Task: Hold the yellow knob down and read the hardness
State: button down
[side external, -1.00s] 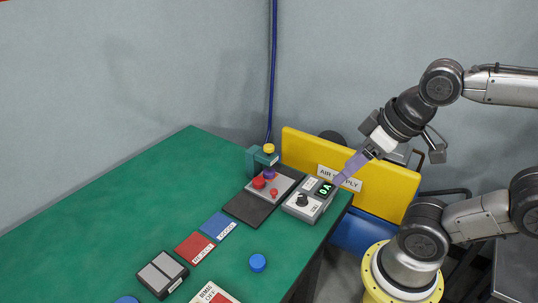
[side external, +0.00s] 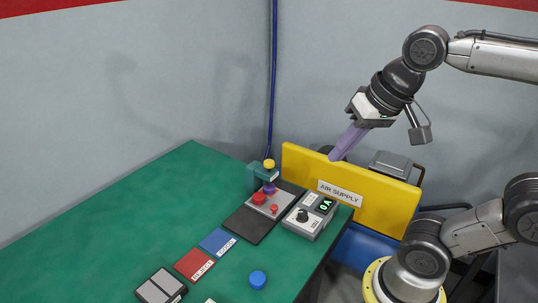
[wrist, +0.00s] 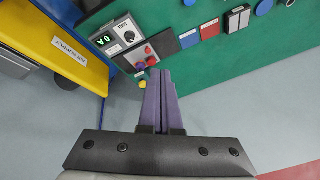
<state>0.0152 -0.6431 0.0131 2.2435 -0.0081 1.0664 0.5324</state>
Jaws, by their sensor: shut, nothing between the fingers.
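The yellow knob (side external: 269,163) tops a small teal press stand (side external: 262,175) at the table's far right corner. A purple part (side external: 269,188) sits beneath it over a grey base with red buttons. The knob also shows in the wrist view (wrist: 143,84), just left of my fingers. A grey meter box (side external: 310,216) beside the stand has a black dial and a lit display (side external: 325,205) with green characters, too small to read surely. My gripper (side external: 333,158), with long purple fingers, is shut and empty, in the air right of the knob and apart from it.
A yellow panel (side external: 375,208) labelled AIR SUPPLY stands behind the meter box. Red (side external: 194,264) and blue (side external: 217,242) pads, a blue disc (side external: 258,280) and a grey two-panel box (side external: 161,287) lie nearer. The green table (side external: 130,220) is clear on the left.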

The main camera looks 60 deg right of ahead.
jog(key=w+d+r+m+g, duration=0.1)
jog(key=w+d+r+m, duration=0.1)
jog(key=w+r+m, duration=0.4)
jog(key=m+g, duration=0.4)
jog(key=m, duration=0.2)
send_over(269, 162)
notch_tip(269, 162, down, 10)
jog(key=shift+s+a, duration=0.2)
jog(key=shift+a, duration=0.05)
jog(key=f, duration=1.4)
jog(key=shift+w+d, duration=0.2)
jog(key=shift+d, duration=0.05)
jog(key=shift+f, duration=0.15)
